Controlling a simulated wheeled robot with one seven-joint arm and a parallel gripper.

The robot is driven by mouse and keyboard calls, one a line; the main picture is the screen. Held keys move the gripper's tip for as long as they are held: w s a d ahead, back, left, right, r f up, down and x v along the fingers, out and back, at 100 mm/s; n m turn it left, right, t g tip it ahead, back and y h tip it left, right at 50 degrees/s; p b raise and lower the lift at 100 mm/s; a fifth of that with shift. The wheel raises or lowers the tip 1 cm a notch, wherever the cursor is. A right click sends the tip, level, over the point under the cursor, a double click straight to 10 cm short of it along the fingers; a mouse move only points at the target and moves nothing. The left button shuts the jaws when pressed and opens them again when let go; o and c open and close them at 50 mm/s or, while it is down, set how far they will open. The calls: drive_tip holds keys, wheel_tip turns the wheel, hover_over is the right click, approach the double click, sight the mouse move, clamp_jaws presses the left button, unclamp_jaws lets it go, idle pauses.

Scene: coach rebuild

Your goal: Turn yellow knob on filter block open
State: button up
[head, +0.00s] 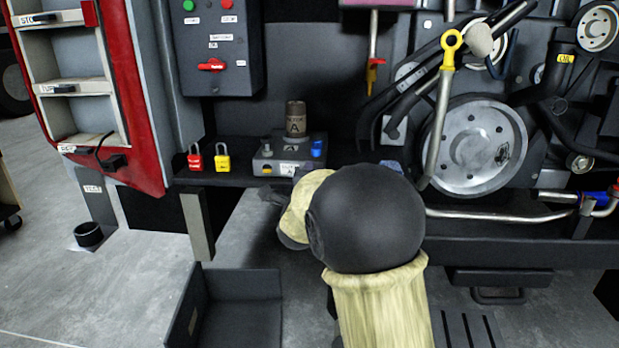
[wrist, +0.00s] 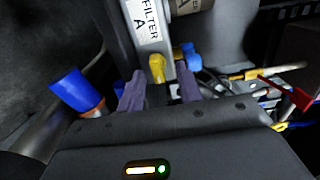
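The grey filter block (head: 290,166) sits on a dark shelf with a brown canister marked A (head: 296,120) on top. Its small yellow knob (head: 267,168) is on the front left, and a blue knob (head: 317,149) is on the right. In the wrist view, the yellow knob (wrist: 157,68) is just beyond the fingertips of my gripper (wrist: 159,85), roughly centred between them. The fingers are apart, with no clear contact with the knob. The blue knob (wrist: 190,55) is close to the right finger. I cannot tell the yellow knob's setting. My arm hides part of the shelf in the head view.
A large pulley (head: 472,146) and pipes are on the right. A blue-capped part (wrist: 70,88) is near my left finger.

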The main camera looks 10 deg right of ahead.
drive_tip(key=b+v, duration=0.1)
drive_tip(key=v, duration=0.6)
drive_tip(key=shift+s+a+b, duration=0.2)
drive_tip(key=shift+s+b, duration=0.1)
drive_tip(key=shift+f, duration=0.1)
drive_tip(key=v, duration=1.7)
drive_tip(key=shift+s, duration=0.25)
drive_tip(key=shift+a, duration=0.1)
